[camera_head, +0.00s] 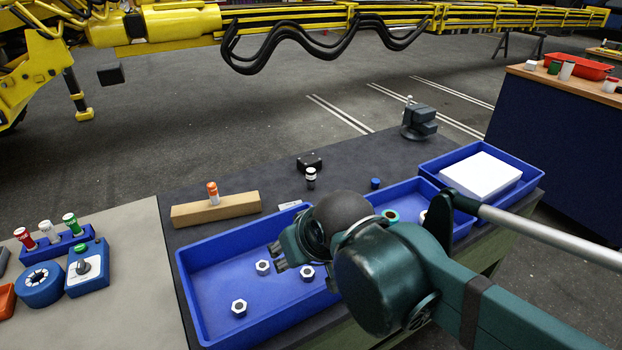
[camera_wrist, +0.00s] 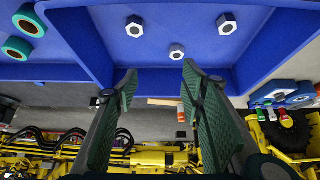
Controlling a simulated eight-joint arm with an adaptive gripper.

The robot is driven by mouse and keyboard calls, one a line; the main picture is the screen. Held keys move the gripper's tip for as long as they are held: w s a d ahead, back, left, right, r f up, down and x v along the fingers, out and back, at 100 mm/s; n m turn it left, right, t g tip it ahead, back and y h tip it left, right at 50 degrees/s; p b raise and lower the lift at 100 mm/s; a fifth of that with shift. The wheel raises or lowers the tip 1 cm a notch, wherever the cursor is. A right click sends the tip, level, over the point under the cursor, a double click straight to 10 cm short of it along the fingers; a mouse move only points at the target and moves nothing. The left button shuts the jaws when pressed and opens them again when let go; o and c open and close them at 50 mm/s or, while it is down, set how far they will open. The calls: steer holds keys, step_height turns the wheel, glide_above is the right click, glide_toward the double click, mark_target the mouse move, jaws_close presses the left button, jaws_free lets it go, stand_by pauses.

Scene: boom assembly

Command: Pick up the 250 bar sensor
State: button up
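Several small sensor-like cylinders are in the head view; their labels are too small to read, so I cannot tell which is the 250 bar one. A red-and-white one (camera_head: 24,238), a white one (camera_head: 48,231) and a green-and-white one (camera_head: 71,224) stand in a blue rack (camera_head: 55,250) at left. An orange-and-white one (camera_head: 213,193) stands at a wooden block (camera_head: 240,204); a black-and-white one (camera_head: 311,178) stands on the dark bench top. My gripper (camera_head: 278,257) is over the large blue tray, its fingers apart and empty in the wrist view (camera_wrist: 160,70).
The large blue tray (camera_head: 222,272) holds several hex nuts (camera_head: 263,267). More blue trays are to the right, one with a white block (camera_head: 481,175). A blue box with a knob (camera_head: 87,268) and a blue round part (camera_head: 39,284) sit near the rack. A vise (camera_head: 419,122) stands behind.

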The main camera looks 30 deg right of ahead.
steer(key=w+d+r+m+p, duration=0.1)
steer(key=w+d+r+p, duration=0.15)
steer(key=w, duration=0.35)
steer(key=w+d+r+m+p, duration=0.1)
steer(key=w+d+r+p, duration=0.15)
steer(key=w, duration=0.25)
steer(key=m+g+h+p, duration=0.35)
steer(key=m+p, duration=0.25)
steer(key=p, duration=0.5)
glide_above(310, 172)
steer(key=s+a, duration=0.2)
step_height(310, 172, down, 10)
steer(key=shift+w+d+f+y, duration=0.25)
steer(key=shift+w+d+y, duration=0.05)
steer(key=shift+d+y, duration=0.05)
steer(key=shift+x, duration=1.3)
